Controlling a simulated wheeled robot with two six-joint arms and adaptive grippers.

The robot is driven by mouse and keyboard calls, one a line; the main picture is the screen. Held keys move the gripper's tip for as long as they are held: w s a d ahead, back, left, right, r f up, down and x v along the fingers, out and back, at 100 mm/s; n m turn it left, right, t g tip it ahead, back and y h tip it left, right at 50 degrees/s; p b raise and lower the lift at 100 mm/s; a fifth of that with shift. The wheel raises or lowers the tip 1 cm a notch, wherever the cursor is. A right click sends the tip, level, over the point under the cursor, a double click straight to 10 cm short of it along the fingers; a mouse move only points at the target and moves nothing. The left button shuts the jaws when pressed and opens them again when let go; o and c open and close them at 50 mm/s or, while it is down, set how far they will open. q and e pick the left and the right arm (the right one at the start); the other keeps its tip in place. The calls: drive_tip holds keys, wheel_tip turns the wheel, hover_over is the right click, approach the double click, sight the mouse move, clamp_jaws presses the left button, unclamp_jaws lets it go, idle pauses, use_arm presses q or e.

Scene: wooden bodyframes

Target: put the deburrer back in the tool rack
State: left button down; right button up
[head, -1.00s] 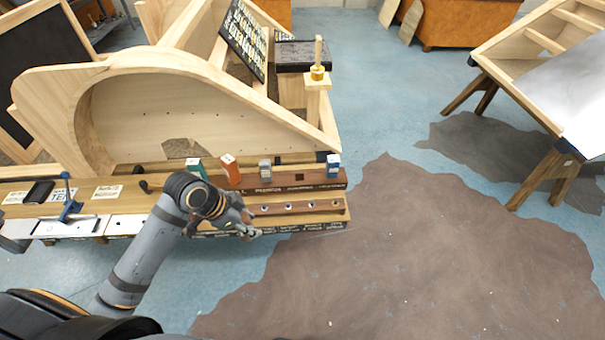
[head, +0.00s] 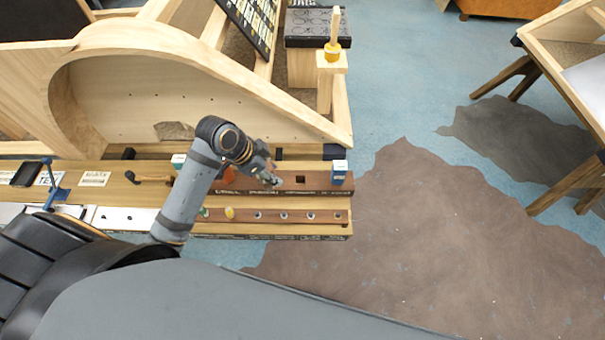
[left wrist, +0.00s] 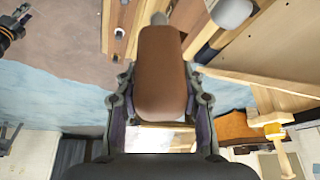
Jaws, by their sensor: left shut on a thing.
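My left gripper (head: 273,180) is over the tool rack (head: 318,187), beside an empty square hole (head: 300,180). In the left wrist view it is shut on a brown rounded handle (left wrist: 162,75) with a grey end pointing away. This appears to be the deburrer; no label on it can be read. In the head view the gripper mostly hides it. The blue-and-white block (head: 340,170) stands at the rack's right end. An orange block (head: 230,176) and a pale-topped block (head: 178,160) stand to the left, partly hidden by my arm.
A lower strip with round holes (head: 284,216) runs along the bench front, with a yellow piece (head: 229,212) in it. A curved wooden frame (head: 150,95) rises behind the rack. A wooden post with a yellow-collared peg (head: 333,52) stands behind right.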

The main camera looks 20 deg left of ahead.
use_arm(q)
drive_tip(key=w+d+f+p, duration=0.1)
drive_tip(key=w+d+f, duration=0.1)
drive_tip(key=w+f, duration=0.1)
drive_tip(key=w+d+f, duration=0.2)
drive_tip(key=w+f, duration=0.2)
drive_tip(key=f, duration=0.1)
drive_tip(key=w+d+f+p, duration=0.1)
drive_tip(key=w+d+f, duration=0.1)
drive_tip(key=w+f, duration=0.1)
drive_tip(key=shift+w+f+p, duration=0.3)
drive_tip(key=shift+f+p, duration=0.05)
drive_tip(key=shift+f, duration=0.55)
drive_tip(key=c, duration=0.8)
unclamp_jaws()
use_arm(e)
drive_tip(key=w+r, duration=0.2)
drive_tip(key=r, duration=0.1)
drive_tip(key=shift+w, duration=0.2)
